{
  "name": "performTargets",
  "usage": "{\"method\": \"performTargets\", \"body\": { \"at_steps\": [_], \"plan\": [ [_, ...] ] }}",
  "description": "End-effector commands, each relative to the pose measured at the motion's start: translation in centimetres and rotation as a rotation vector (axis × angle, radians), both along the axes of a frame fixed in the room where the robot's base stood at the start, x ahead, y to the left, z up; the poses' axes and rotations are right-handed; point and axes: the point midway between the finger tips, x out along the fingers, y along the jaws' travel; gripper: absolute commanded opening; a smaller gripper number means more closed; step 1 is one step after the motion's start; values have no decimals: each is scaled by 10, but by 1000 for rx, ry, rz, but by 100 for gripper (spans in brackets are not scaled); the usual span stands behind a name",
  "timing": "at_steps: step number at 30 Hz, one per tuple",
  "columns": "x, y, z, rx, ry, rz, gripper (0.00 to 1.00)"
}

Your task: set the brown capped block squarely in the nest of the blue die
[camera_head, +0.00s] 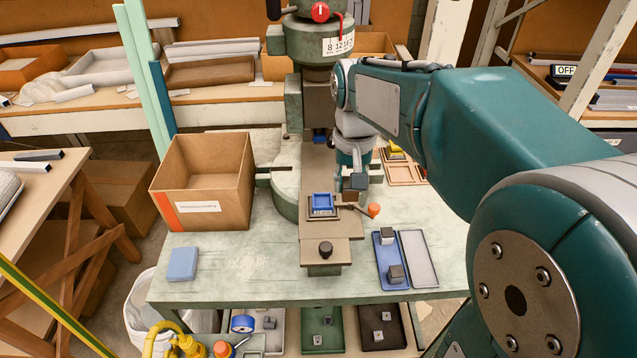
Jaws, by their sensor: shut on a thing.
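The blue die (322,208) sits on the brown slide plate of the press, and its open top faces up. My gripper (354,184) hangs just to the right of the die and a little above it. It is shut on the brown capped block (350,197), a small dark brown piece under the fingers. The fingers hide much of the block, and I cannot tell how squarely it hangs. The block appears apart from the die.
The press column and red-knobbed head (320,12) rise behind the die. An orange-tipped lever (373,210) is close on the right. A black knob (325,248) stands in front. A cardboard box (205,185) is left; a blue tray (386,280) holding grey blocks is front right.

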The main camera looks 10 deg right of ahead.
Motion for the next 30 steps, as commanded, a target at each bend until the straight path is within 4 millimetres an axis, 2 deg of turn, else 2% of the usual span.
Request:
{"method": "performTargets", "body": {
  "at_steps": [6, 15, 22, 26, 27, 30],
  "plan": [
    [44, 14, -21, -6, 3, 4, 5],
    [83, 11, -67, -1, 2, 4, 5],
    [95, 14, -82, -2, 0, 3, 5],
    [93, 17, -102, -3, 4, 4, 5],
    [94, 17, -107, -4, 2, 4, 0],
    [94, 17, -111, -4, 0, 4, 0]
  ]
}}
